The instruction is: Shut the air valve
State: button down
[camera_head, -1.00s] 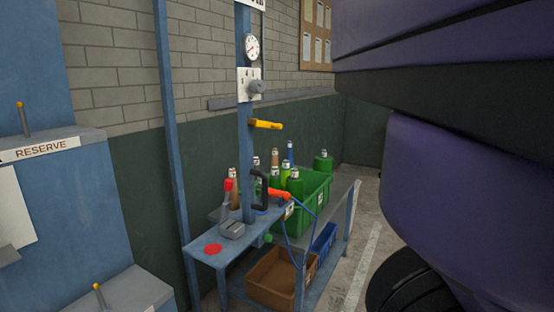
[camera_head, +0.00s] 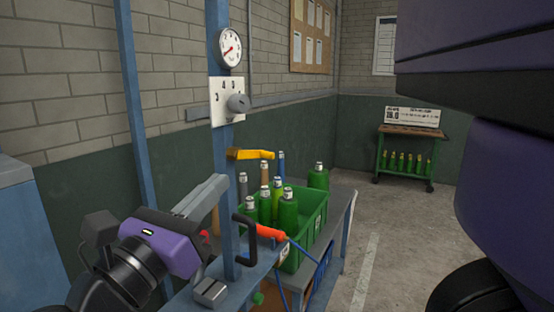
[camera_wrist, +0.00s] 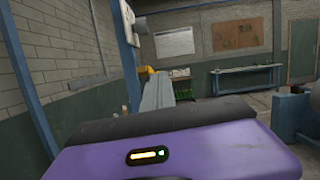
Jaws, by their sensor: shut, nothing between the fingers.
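The yellow valve lever (camera_head: 250,154) sticks out to the right from the blue upright post (camera_head: 217,165), below a white plate with a grey knob (camera_head: 238,103). It lies roughly level. In the wrist view a small yellow patch, likely the same lever (camera_wrist: 145,71), shows just beyond my fingers. My gripper (camera_head: 218,188) is in the lower left of the head view, its grey fingers shut and empty. The fingertips are at the left of the post, a little lower than the lever in the picture. I cannot tell how far apart they are in depth.
A round gauge (camera_head: 229,47) sits higher on the post. An orange-handled tool with a blue hose is near. Floor (camera_head: 400,240) is clear to the right.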

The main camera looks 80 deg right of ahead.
notch_tip(320, 180, down, 5)
jog(key=d+y, duration=0.2)
jog(key=p, duration=0.3)
send_near(267, 156)
jog(key=s+d+f, duration=0.1)
jog(key=d+f, duration=0.2)
jog(key=d, duration=0.2)
jog(key=shift+s+d+r+m+t+p, duration=0.2)
jog(key=shift+d+r+p, duration=0.2)
jog(key=shift+r, duration=0.2)
jog(key=shift+s+d+r+m+t+p, duration=0.1)
jog(key=shift+s+d+r+m+p, duration=0.15)
jog(key=shift+d+r, duration=0.3)
jog(key=shift+a, duration=0.1)
jog(key=shift+s+d+r+g+h+b, duration=0.1)
jog(key=shift+d+r+g+h+b, duration=0.15)
jog(key=shift+h+b, duration=0.8)
jog(key=shift+d+r+g+h+b, duration=0.15)
jog(key=shift+r+h+b, duration=0.2)
jog(key=shift+b, duration=1.35)
jog(key=shift+f, duration=0.1)
